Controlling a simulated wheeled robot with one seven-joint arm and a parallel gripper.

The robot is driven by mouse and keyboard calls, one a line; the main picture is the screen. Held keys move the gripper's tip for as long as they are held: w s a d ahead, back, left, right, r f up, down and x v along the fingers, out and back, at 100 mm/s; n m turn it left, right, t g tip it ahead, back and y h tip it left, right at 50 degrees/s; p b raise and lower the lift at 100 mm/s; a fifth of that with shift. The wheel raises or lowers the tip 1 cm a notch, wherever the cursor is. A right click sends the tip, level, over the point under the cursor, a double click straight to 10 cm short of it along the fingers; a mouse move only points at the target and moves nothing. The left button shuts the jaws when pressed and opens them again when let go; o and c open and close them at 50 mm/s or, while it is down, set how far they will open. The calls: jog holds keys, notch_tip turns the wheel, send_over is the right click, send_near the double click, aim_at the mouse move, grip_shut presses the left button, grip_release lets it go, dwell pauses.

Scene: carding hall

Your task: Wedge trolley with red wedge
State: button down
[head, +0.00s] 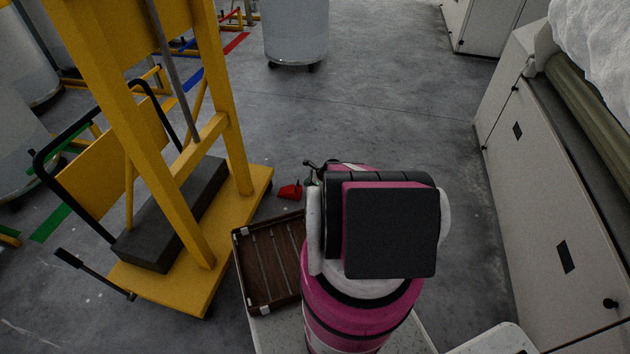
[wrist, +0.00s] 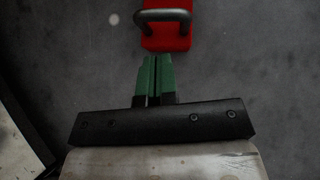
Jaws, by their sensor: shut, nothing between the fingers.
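The red wedge (head: 290,190) lies on the grey floor in the head view, just right of the yellow trolley's (head: 262,181) right corner and apart from it. In the wrist view the red wedge (wrist: 166,40) is at the top, with a black handle (wrist: 163,16) across it. My gripper (wrist: 155,62) shows its green fingers closed together, empty, pointing at the wedge's near edge. Whether the fingertips touch the wedge I cannot tell. In the head view my pink arm hides most of the gripper. The trolley carries an upright yellow frame and a dark block.
A brown slatted tray (head: 240,262) sits beside my arm, near the trolley. White machine cabinets (head: 540,190) line the right side. A pale drum (head: 296,30) stands at the back. Open floor lies between the drum and my arm.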

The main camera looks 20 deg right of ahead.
aim_at(299, 191)
jog(key=shift+w+a+r, duration=0.1)
jog(key=shift+w+a, duration=0.2)
jog(key=shift+a, duration=0.4)
jog(key=shift+w+a, duration=0.3)
jog(key=shift+a, duration=0.4)
jog(key=shift+w+a, duration=0.1)
jog(key=w+a, duration=0.1)
jog(key=a, duration=0.1)
jog(key=w+a, duration=0.1)
jog(key=a, duration=0.1)
jog(key=w+a, duration=0.1)
jog(key=a, duration=0.1)
jog(key=shift+a, duration=0.1)
jog(key=shift+s+d, duration=0.2)
jog(key=shift+d, duration=0.1)
jog(key=d, duration=0.1)
jog(key=s+d, duration=0.1)
jog(key=s+d+r, duration=0.1)
jog(key=d, duration=0.1)
jog(key=v, duration=0.9)
